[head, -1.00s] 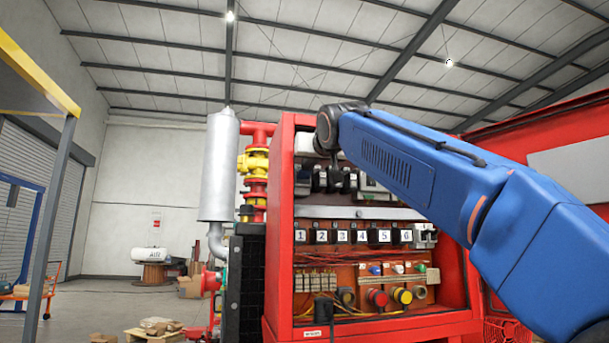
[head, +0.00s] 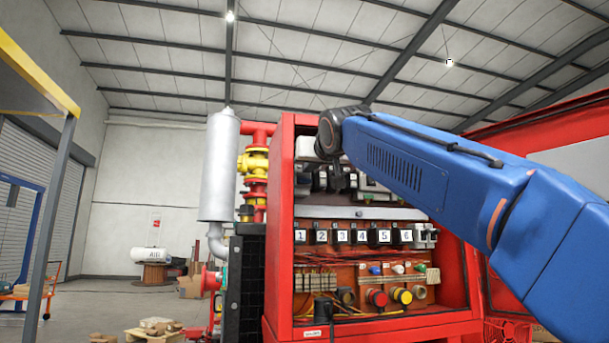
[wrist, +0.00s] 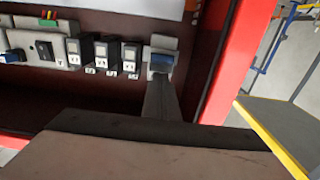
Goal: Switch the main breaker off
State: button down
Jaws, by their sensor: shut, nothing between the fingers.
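The wrist view is turned over, with its labels upside down. My gripper (wrist: 161,86) is shut and empty. Its tip overlaps the unit's edge in the wrist view; I cannot tell whether they touch.
Several small black breakers (wrist: 101,54) stand beside the grey unit, then a grey block with a black knob (wrist: 45,52). The red cabinet (head: 283,215) is open, its side wall close to the gripper. A numbered row (head: 341,236) and push buttons (head: 377,297) lie lower.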

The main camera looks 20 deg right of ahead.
jog(key=s, duration=0.6)
jog(key=shift+r, duration=0.25)
dwell(0.7)
jog(key=s+d+f+g, duration=0.2)
jog(key=s+f, duration=0.1)
jog(key=f, duration=1)
jog(key=s+d+f+g, duration=0.2)
jog(key=s+f+g, duration=0.1)
jog(key=f, duration=0.9)
jog(key=s+d+f+g, duration=0.2)
jog(key=s+f, duration=0.1)
jog(key=f, duration=1)
jog(key=s+f+g, duration=0.2)
jog(key=s+f, duration=0.5)
jog(key=f, duration=0.4)
jog(key=s+f+g, duration=0.2)
jog(key=s+f, duration=0.5)
jog(key=f, duration=0.5)
jog(key=s+d+f+g, duration=0.1)
jog(key=s+f+g, duration=0.1)
jog(key=s+f, duration=0.5)
notch_tip(320, 180, down, 5)
jog(key=shift+f, duration=0.2)
